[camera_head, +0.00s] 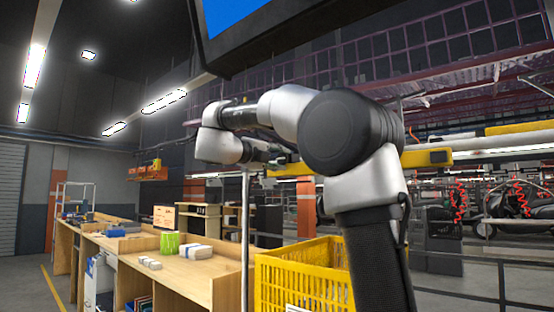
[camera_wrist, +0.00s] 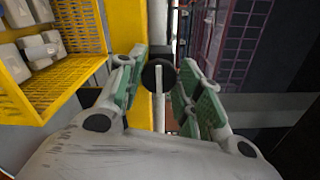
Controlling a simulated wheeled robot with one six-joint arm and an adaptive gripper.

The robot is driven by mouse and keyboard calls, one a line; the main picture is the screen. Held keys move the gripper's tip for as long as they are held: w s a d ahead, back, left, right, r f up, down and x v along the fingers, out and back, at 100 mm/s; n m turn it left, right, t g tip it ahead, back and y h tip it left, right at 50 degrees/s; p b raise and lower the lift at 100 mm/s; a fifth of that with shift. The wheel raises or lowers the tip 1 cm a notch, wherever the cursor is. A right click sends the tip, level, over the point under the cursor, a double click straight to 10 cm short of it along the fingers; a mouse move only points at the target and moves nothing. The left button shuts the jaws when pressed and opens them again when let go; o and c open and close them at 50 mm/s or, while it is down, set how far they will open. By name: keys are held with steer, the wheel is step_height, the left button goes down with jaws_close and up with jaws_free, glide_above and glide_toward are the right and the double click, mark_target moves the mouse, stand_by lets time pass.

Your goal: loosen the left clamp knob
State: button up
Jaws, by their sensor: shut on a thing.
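A round black knob (camera_wrist: 158,77), taken as the left clamp knob, sits between the green-padded fingers of my gripper (camera_wrist: 164,60) in the wrist view. The fingers are shut on it, one on each side. A pale rod (camera_wrist: 160,112) shows just below the knob, in line with it. In the head view my gripper (camera_head: 280,160) reaches out at the left end of the yellow beam, near the top of a thin upright post (camera_head: 245,220). The knob cannot be made out there.
A yellow crate (camera_head: 300,280) stands below my arm; in the wrist view its mesh wall (camera_wrist: 75,75) is at left, with pale parts (camera_wrist: 42,48) beside it. The yellow beam (camera_head: 428,157) runs behind my arm. A wooden workbench (camera_head: 185,270) stands at left.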

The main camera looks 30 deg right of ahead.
steer(key=o, duration=1)
steer(key=v, duration=1.2)
